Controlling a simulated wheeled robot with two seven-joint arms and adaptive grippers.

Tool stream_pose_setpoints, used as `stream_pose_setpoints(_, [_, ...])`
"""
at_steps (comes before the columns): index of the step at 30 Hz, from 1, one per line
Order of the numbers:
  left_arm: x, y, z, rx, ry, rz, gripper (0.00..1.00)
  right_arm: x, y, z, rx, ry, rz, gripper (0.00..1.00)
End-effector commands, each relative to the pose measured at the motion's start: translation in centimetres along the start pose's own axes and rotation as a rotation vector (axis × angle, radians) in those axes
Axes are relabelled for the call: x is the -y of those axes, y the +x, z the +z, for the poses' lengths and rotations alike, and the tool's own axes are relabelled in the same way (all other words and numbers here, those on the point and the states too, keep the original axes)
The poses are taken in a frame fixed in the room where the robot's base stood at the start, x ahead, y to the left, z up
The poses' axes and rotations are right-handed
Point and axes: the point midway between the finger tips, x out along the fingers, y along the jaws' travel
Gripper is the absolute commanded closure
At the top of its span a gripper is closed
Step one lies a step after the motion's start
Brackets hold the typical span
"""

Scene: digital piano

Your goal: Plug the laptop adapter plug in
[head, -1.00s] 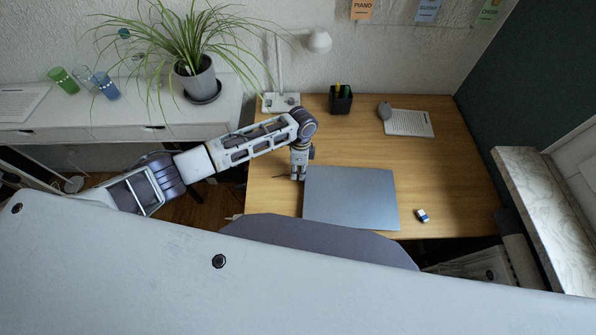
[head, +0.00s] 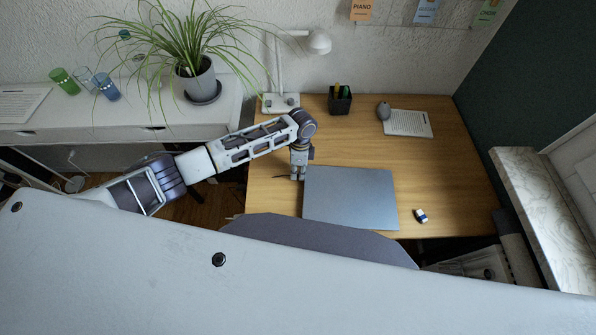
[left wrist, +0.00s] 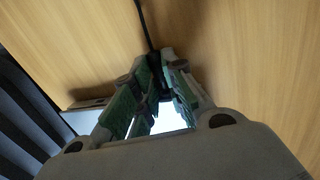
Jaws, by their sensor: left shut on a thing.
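My left gripper (head: 298,177) points down at the left edge of the closed grey laptop (head: 350,200) on the wooden desk. In the left wrist view its green-padded fingers (left wrist: 158,92) are shut on a black plug (left wrist: 156,66), the end of a black cable (left wrist: 145,24). The fingers hide most of the plug. The laptop's pale surface (left wrist: 82,122) shows behind the fingers there. I cannot tell whether the plug touches the laptop's side. My right gripper is not in view.
A small blue-and-white object (head: 420,216) lies right of the laptop. A chair back (head: 310,234) is in front.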

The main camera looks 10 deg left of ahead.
Motion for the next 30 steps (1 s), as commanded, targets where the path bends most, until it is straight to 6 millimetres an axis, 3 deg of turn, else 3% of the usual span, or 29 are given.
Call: stream_pose_setpoints(30, [-0.14, -0.08, -1.14, -0.006, 0.004, 0.0, 0.96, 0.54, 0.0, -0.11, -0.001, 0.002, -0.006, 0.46])
